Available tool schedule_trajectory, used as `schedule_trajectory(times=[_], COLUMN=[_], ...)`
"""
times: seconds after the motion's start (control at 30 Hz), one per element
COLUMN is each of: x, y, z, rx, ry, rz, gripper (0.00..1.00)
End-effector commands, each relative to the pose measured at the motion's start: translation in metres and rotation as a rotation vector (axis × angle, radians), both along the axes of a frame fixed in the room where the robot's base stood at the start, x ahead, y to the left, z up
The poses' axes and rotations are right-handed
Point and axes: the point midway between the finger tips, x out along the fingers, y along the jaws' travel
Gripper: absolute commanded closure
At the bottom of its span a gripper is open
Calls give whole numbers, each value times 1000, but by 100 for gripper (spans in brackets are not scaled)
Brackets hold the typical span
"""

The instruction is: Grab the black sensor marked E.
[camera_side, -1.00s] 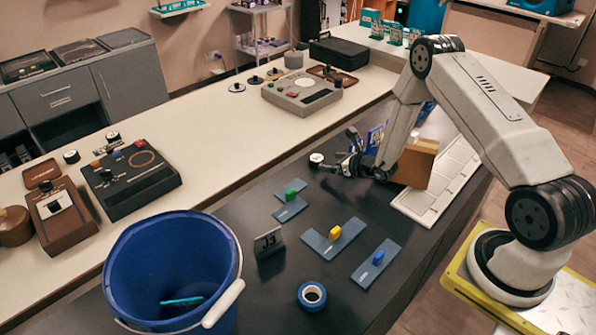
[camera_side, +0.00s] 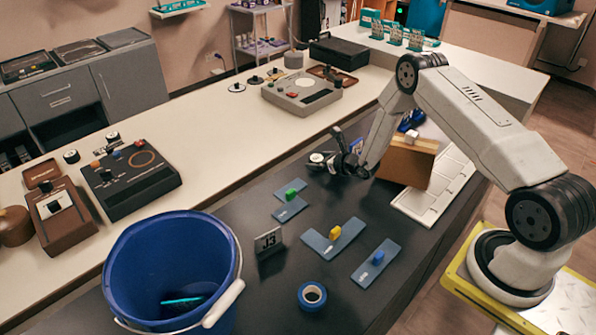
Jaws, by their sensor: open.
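My gripper (camera_side: 331,150) is open, with its fingers pointing left over the dark table. A small round black piece with a pale top (camera_side: 317,158) sits on the dark table right at the fingertips. It appears outside a firm grip, though I cannot tell whether a finger touches it. No letter E is readable on it. Similar small dark pieces with pale tops stand on the white counter, such as one at the left (camera_side: 72,156) and one farther back (camera_side: 236,87). Their marks are also too small to read.
A cardboard box (camera_side: 408,162) and a white tray (camera_side: 412,207) are beside my arm. Blue-grey plates with green (camera_side: 291,193), yellow (camera_side: 335,232) and blue (camera_side: 378,257) blocks lie in front. A J3 sign (camera_side: 268,242), blue tape (camera_side: 312,296) and a blue bucket (camera_side: 172,268) are nearer.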

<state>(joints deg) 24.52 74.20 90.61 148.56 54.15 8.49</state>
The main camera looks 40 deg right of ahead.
Motion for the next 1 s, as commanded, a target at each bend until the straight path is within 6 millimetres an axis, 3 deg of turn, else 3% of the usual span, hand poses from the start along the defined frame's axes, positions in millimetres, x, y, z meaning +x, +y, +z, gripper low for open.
schedule_trajectory(times=[0.2, 0.7, 0.73, 0.77, 1.0], x=[9, 9, 9, 9, 9], y=[0, 0, 0, 0, 0], z=[-4, -4, -4, -4, -4], rx=[1, 1, 1, 1, 1], ry=[0, 0, 0, 0, 0], rz=[0, 0, 0, 0, 0], gripper=[0, 0, 3, 13, 89])
